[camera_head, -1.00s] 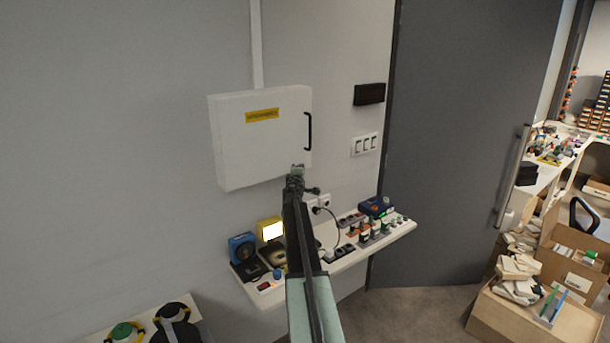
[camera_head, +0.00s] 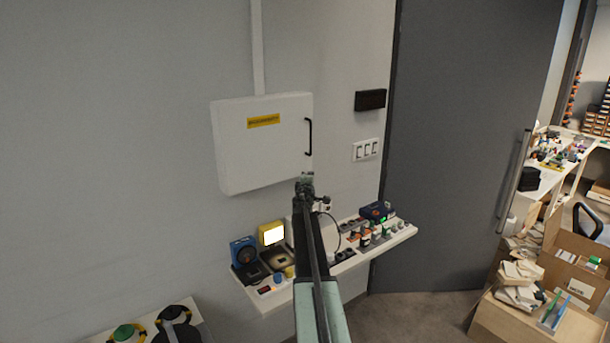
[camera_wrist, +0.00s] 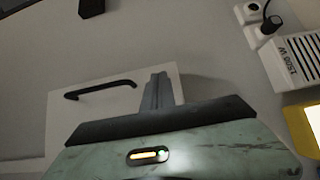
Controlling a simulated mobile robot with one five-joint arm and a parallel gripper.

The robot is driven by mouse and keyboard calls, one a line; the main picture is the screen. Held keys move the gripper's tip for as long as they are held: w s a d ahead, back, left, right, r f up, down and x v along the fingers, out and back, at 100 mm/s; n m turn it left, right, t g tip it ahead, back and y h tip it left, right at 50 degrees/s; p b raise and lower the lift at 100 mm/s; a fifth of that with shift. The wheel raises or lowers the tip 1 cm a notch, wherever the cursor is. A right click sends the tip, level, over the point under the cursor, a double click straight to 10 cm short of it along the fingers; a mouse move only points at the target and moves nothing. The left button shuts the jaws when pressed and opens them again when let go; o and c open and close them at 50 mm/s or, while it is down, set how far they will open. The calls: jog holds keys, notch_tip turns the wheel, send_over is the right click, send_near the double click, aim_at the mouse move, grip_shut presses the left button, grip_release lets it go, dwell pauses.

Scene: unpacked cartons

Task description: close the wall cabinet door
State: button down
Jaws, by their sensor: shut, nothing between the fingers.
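The white wall cabinet has a door (camera_head: 250,155) with a yellow label (camera_head: 263,121) and a black bar handle (camera_head: 308,137) near its right edge. In the head view the door looks flat against the cabinet, and I see no open gap. My gripper (camera_head: 306,182) is just below the cabinet's lower right corner, under the handle. Its fingers are together and empty. In the wrist view the gripper (camera_wrist: 158,88) overlaps the pale door (camera_wrist: 115,115), with the handle (camera_wrist: 100,88) to its left. I cannot tell whether the fingers touch the door.
A narrow wall shelf (camera_head: 277,299) below holds several devices, partly hidden by my arm. Wall switches (camera_head: 366,149) and a black box (camera_head: 370,99) are right of the cabinet. A grey door (camera_head: 450,190) stands farther right. The wall left of the cabinet is bare.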

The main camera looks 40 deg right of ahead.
jog(key=s+a, duration=0.1)
jog(key=s, duration=0.7)
jog(key=shift+f, duration=0.25)
jog(key=shift+a, duration=0.1)
